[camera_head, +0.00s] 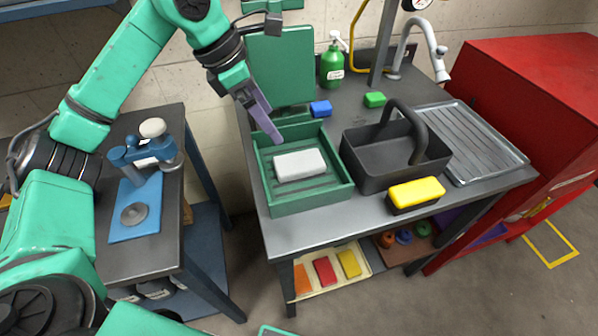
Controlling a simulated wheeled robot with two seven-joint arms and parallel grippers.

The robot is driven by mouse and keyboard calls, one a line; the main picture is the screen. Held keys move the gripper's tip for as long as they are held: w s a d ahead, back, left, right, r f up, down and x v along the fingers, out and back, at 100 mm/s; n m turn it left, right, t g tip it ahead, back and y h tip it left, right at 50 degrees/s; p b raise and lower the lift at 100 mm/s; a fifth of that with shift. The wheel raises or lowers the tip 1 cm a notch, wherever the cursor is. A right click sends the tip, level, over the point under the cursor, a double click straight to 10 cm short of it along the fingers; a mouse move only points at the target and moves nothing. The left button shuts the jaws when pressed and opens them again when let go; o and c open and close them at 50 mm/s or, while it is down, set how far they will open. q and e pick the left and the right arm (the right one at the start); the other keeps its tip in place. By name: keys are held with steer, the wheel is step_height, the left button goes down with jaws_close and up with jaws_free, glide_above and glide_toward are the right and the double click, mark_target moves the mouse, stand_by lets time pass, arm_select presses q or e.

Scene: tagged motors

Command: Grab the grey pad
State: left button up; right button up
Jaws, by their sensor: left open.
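The grey pad (300,165), a pale block with rounded edges, lies flat in the green tray (312,204) on the dark worktop. My left gripper (272,132) reaches down from the upper left, with its purple fingers near the tray's back left corner. It is open and apart from the pad, behind it and to its left. The fingers overlap in this view, so the gap between them is hard to see. The whole top of the pad is visible. My right gripper is not in view.
A black caddy (375,172) with a tall handle stands right of the tray, with a yellow-topped pad (417,192) in front. Blue (320,108) and green (374,100) blocks lie behind. A green bottle (332,66) and a tap (418,30) stand at the back.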

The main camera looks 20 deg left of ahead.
mark_target(298, 161)
arm_select(q)
steer(key=p+x, duration=0.4)
steer(key=x, duration=1)
steer(key=shift+s, duration=0.1)
steer(key=shift+f, duration=0.15)
steer(key=c, duration=1.2)
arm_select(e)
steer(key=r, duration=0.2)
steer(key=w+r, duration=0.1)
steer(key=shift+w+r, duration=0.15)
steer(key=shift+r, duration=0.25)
